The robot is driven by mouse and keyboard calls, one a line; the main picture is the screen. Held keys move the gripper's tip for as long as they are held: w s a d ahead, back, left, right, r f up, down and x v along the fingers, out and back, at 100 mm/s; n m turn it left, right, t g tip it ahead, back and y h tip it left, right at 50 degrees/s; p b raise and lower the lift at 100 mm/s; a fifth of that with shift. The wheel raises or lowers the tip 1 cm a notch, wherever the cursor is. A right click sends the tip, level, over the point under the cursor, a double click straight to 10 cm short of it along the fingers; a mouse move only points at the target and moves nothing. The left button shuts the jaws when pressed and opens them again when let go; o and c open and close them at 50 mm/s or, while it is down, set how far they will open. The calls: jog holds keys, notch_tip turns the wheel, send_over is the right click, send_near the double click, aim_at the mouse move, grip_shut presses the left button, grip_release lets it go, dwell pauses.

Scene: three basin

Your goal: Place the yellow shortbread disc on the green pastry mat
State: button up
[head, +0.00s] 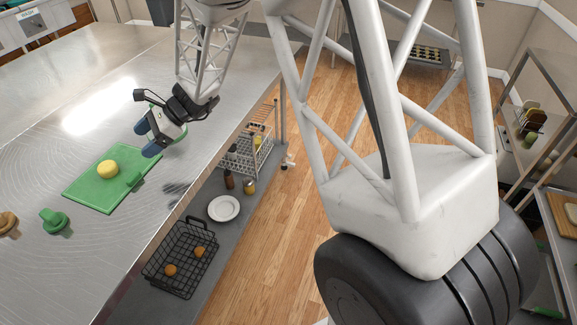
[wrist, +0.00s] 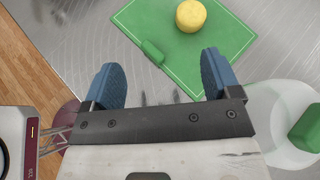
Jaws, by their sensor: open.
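The yellow shortbread disc (head: 107,168) lies on the green pastry mat (head: 97,194), towards the mat's far left part. In the wrist view the disc (wrist: 191,15) is near the top edge, on the mat (wrist: 215,60), beyond my fingertips. My gripper (head: 147,139) is open and empty, with blue fingers, above the table near the mat's far right corner. In the wrist view its fingers (wrist: 161,80) are spread apart with nothing between them. The disc is apart from both fingers.
A small green piece (head: 133,181) sits at the mat's right edge. A green knob-shaped object (head: 54,220) and a tan one (head: 8,222) stand at the left. A translucent round thing (wrist: 270,115) with a green block is right of my gripper. Below are a wire basket (head: 180,255) and plate (head: 224,208).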

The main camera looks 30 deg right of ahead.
jog(key=s+d+r+n+t+h, duration=0.1)
jog(key=s+d+r+n+h, duration=0.3)
jog(key=s+d, duration=0.4)
jog(key=s+d+r+n+h, duration=0.3)
jog(key=s+d+n, duration=0.3)
jog(key=s, duration=1)
jog(key=s+d+r+n+t+h, duration=0.1)
jog(key=s+d+r+n+h, duration=0.3)
jog(key=s+d, duration=0.6)
jog(key=s+n+h, duration=0.1)
jog(key=s, duration=0.1)
jog(key=shift+s+d+r+n+t, duration=0.2)
jog(key=shift+s+r+n+t, duration=0.1)
